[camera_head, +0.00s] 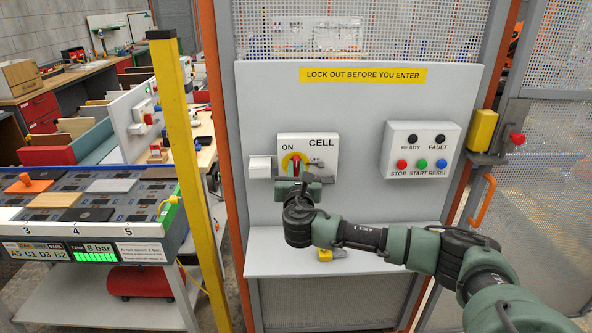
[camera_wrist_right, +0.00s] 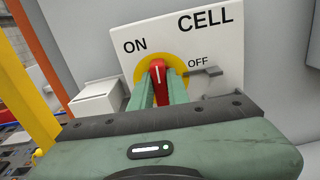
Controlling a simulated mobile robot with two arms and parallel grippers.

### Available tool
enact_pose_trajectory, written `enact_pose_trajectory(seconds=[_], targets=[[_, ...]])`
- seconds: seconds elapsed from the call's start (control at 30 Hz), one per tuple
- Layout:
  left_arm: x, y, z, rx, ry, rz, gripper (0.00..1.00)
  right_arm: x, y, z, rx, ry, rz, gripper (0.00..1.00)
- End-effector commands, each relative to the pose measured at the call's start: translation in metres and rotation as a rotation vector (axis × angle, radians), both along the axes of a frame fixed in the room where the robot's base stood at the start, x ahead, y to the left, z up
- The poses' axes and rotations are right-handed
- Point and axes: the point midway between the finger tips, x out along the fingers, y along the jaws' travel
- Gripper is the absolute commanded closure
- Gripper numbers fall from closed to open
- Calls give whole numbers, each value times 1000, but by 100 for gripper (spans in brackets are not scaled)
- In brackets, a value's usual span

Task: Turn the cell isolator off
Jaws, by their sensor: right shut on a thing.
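The cell isolator (camera_head: 323,146) is a white box marked CELL on the grey panel, with ON at upper left and OFF at right. Its red handle (camera_wrist_right: 157,72) stands roughly upright on a yellow disc (camera_wrist_right: 181,66) in the right wrist view, its white line upright. The two green fingers of my right gripper (camera_wrist_right: 158,90) are shut on the handle, one on each side. In the head view my right gripper (camera_head: 297,176) covers the lower part of the isolator. A grey tab (camera_wrist_right: 207,79) sticks out beside OFF. My left gripper is not in view.
A yellow object (camera_head: 325,255) lies on the shelf (camera_head: 375,253) below, partly behind my arm. A button box (camera_head: 422,149) with READY, FAULT, STOP, START and RESET is to the right. A small white box (camera_head: 260,167) is left of the isolator. A yellow post (camera_head: 184,150) stands left.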

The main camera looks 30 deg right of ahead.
Motion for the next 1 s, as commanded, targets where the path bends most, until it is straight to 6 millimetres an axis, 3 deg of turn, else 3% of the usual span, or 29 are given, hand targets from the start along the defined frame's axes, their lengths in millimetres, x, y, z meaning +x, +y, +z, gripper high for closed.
enact_pose_trajectory(seconds=[1.0], targets=[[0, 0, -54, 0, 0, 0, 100, -3, -3, -7, 769, -468, -1, 100]])
